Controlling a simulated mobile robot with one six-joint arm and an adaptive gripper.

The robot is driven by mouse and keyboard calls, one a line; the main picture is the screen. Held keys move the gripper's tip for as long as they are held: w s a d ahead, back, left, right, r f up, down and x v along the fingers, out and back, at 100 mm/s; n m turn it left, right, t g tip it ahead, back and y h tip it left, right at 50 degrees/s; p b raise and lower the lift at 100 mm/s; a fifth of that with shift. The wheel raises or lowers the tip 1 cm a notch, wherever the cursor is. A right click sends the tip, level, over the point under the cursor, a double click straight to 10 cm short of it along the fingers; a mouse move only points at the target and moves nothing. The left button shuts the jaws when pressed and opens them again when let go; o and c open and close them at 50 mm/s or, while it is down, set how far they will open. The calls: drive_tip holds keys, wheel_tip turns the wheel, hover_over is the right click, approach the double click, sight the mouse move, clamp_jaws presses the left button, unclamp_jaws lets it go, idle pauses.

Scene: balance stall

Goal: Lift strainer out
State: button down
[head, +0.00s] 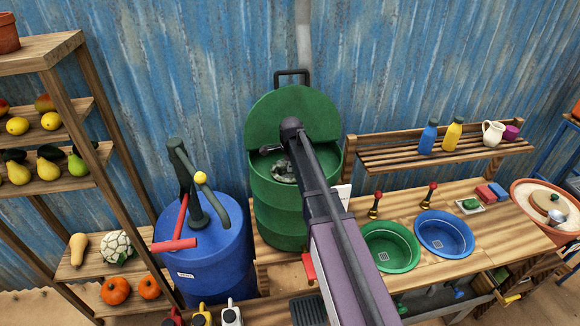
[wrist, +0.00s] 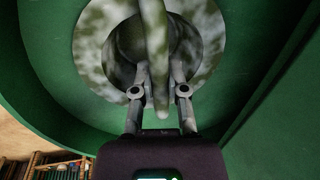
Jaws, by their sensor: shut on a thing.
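The green drum (head: 280,205) stands by the wall with its round lid (head: 290,108) tipped up behind it. The strainer (head: 284,175) shows as a mottled grey piece in the drum's open top, partly hidden by my arm. In the wrist view the strainer (wrist: 88,48) is a round, pale mottled disc with a grey bar handle (wrist: 155,40) across its dark middle. My gripper (wrist: 159,92) is shut on the handle, one finger on each side. Green drum wall surrounds the disc. I cannot tell whether the strainer is seated or raised.
A blue barrel (head: 205,262) with a hand pump stands left of the drum. A wooden produce shelf (head: 75,185) is farther left. On the right, a counter (head: 345,205) holds a green basin (head: 390,262) and a blue basin (head: 458,248).

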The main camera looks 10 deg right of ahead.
drive_tip(key=shift+s+r+p, duration=0.15)
drive_tip(key=shift+r+p, duration=3.2)
drive_tip(key=shift+r, duration=0.2)
drive_tip(key=s, duration=1.7)
drive_tip(key=shift+s+f+b, duration=0.3)
drive_tip(key=shift+s, duration=0.1)
drive_tip(key=shift+f, duration=0.1)
